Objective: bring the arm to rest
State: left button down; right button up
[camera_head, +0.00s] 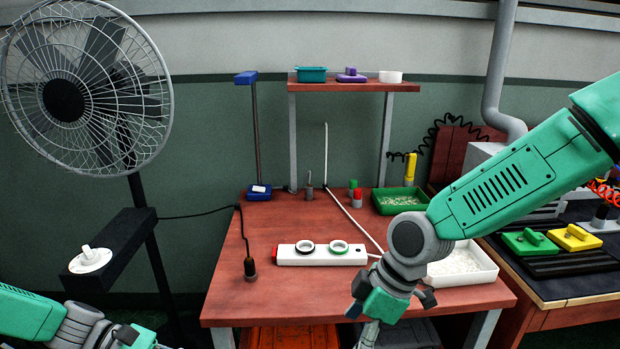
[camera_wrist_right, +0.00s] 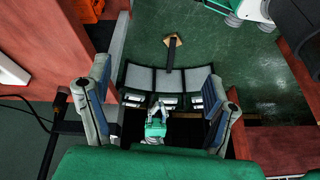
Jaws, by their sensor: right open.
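My right arm (camera_head: 500,185) reaches in from the right edge in the head view. Its right gripper (camera_head: 385,308) hangs over the front edge of the red workbench (camera_head: 290,226), in front of a white tray. In the right wrist view the two fingers of the right gripper (camera_wrist_right: 155,85) stand wide apart with nothing held between them. My left gripper (camera_head: 132,337) shows at the bottom left of the head view, cut off by the frame edge. It is well left of the bench, and its fingers cannot be made out.
The white tray (camera_head: 462,266) sits by my right wrist. A white holder (camera_head: 313,259) with two rings lies left of it. A green bin (camera_head: 400,200) stands behind. A fan (camera_head: 85,90) and a black box (camera_head: 115,250) are at left. Another bench (camera_head: 590,285) is at right.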

pick_arm(q)
jog(key=s+d+f+m+g+y, duration=0.2)
jog(key=s+f+m+y, duration=0.5)
jog(key=s+f, duration=0.65)
pick_arm(e)
jog(key=s+d+f+m, duration=0.3)
jog(key=s+f+m, duration=0.1)
jog(key=s+f, duration=0.25)
jog(key=s+d+f+m, duration=0.3)
jog(key=s+f, duration=0.2)
jog(key=f, duration=0.3)
pick_arm(q)
jog(key=s+a+r+m+t+y, duration=0.1)
jog(key=s+a+m+t+y, duration=0.2)
jog(key=s+a+m+y, duration=0.3)
jog(key=s+a+m, duration=0.2)
jog(key=s+m, duration=0.1)
jog(key=m, duration=0.1)
jog(key=shift+s+r+m+t, duration=0.2)
jog(key=shift+s+m+t, duration=0.1)
pick_arm(e)
jog(key=s+d+f+m+h, duration=0.2)
jog(key=s+d+f+m, duration=0.1)
jog(key=s+d, duration=0.4)
jog(key=s+d+f+m+h, duration=0.2)
jog(key=s+d+f+m, duration=0.1)
jog(key=s+d+m, duration=0.3)
jog(key=shift+s+d+t+h, duration=0.3)
jog(key=shift+s+d+t, duration=0.1)
jog(key=shift+d, duration=0.6)
